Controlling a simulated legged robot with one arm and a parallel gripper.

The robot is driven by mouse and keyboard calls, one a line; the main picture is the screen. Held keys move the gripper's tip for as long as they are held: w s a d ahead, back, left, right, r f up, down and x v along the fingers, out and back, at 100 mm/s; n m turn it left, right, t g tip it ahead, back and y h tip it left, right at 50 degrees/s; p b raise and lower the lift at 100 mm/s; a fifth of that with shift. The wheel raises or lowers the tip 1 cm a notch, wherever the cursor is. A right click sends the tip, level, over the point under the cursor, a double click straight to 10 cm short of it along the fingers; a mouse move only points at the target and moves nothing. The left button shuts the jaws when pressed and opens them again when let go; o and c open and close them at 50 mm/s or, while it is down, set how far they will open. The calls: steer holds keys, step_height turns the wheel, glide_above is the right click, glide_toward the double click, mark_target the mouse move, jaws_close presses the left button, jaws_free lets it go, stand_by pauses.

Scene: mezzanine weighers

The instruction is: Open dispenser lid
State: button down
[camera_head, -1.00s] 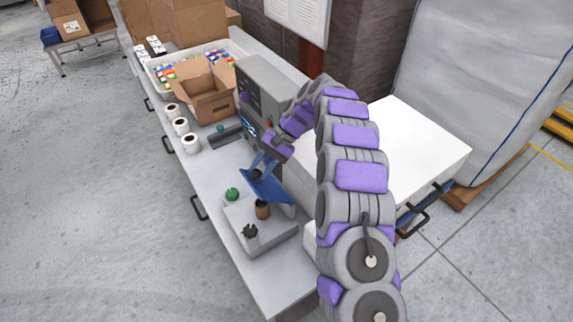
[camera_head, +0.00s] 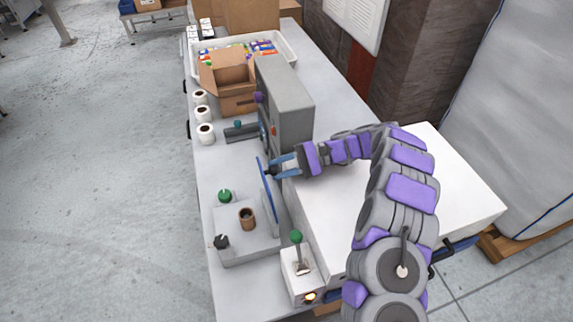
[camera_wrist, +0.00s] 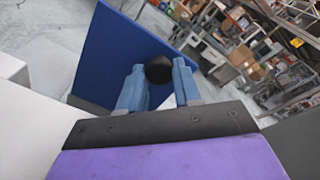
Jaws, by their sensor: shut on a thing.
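The dispenser lid is a blue panel (camera_head: 268,190), now standing nearly upright beside the brown cup-like opening (camera_head: 247,217) on the pale grey dispenser box (camera_head: 250,248). In the wrist view the blue lid (camera_wrist: 122,55) fills the upper left, with a round black knob (camera_wrist: 158,69) on it. My gripper (camera_head: 275,171) comes from the right and is shut on the black knob. Its two blue fingers (camera_wrist: 158,85) sit on either side of the knob in the wrist view.
A green knob (camera_head: 225,196) and a black knob (camera_head: 221,241) stand on the dispenser box. A white control box with a green-topped lever (camera_head: 297,237) is at the front. A grey machine (camera_head: 285,100), white rolls (camera_head: 205,133) and an open carton (camera_head: 232,90) stand farther back.

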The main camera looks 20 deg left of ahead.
steer(key=shift+f, duration=0.1)
stand_by(0.4)
steer(key=c, duration=1.1)
jaws_free()
steer(key=o, duration=0.3)
steer(key=shift+a, duration=0.25)
steer(key=shift+d, duration=0.1)
steer(key=shift+p+v, duration=0.7)
steer(key=shift+v, duration=3.9)
steer(key=shift+w+d+f+p, duration=0.2)
steer(key=shift+w+d+p, duration=0.25)
steer(key=shift+w+d, duration=0.2)
steer(key=shift+w+d+r+p, duration=0.2)
steer(key=shift+w+d+p, duration=0.05)
steer(key=shift+d+p, duration=0.15)
